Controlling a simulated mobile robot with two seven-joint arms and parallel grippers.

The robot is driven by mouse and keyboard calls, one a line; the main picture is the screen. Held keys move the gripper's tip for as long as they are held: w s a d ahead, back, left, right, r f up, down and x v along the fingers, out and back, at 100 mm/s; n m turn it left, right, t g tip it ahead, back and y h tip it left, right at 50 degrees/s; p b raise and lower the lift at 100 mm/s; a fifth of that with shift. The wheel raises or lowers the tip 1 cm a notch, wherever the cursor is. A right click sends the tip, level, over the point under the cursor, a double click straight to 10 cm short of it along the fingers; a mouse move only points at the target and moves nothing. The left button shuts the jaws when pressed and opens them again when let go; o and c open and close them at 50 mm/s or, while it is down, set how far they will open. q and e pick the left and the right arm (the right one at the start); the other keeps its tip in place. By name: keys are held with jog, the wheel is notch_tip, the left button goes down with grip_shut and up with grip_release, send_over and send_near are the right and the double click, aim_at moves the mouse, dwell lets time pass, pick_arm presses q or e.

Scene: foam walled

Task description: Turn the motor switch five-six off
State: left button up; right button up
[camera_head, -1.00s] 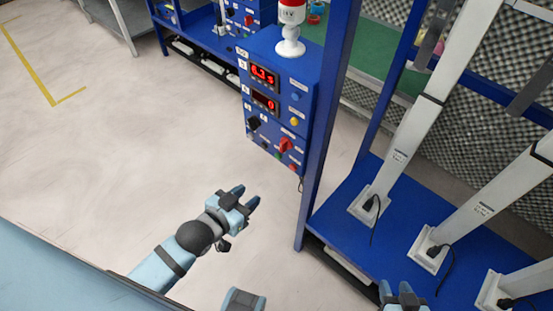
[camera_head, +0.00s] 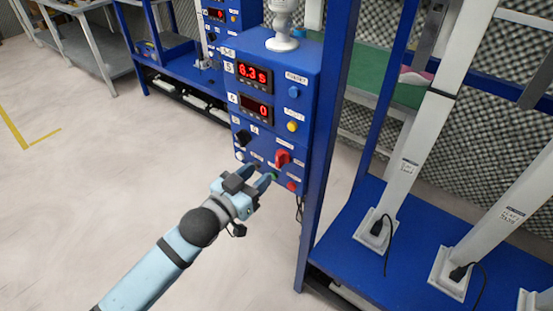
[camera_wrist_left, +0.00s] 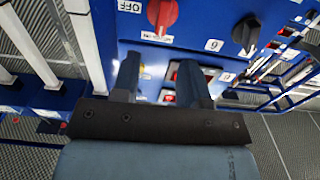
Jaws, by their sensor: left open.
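The blue control box (camera_head: 262,85) hangs on a blue post and shows two red displays. A black rotary switch (camera_head: 242,137) is on its lower left and a red rotary switch (camera_head: 283,158) on its lower right. Both show in the left wrist view, black switch (camera_wrist_left: 246,32) and red switch (camera_wrist_left: 162,14), with an OFF label (camera_wrist_left: 130,6) beside the red one. I cannot tell which label says five-six. My left gripper (camera_head: 265,176) is open and empty, just below the switches at the box's bottom row. My right gripper is out of view.
A blue post (camera_head: 330,150) rises right of the box. A white lamp base (camera_head: 282,35) stands on top of the box. A blue shelf (camera_head: 345,220) with grey columns is at the right. The floor at the left is clear.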

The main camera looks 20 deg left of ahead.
aim_at(277, 158)
pick_arm(q)
jog(key=x, duration=0.7)
jog(key=shift+w+d+f+b, duration=0.1)
jog(key=shift+w+b, duration=0.25)
jog(key=shift+c, duration=0.4)
grip_shut()
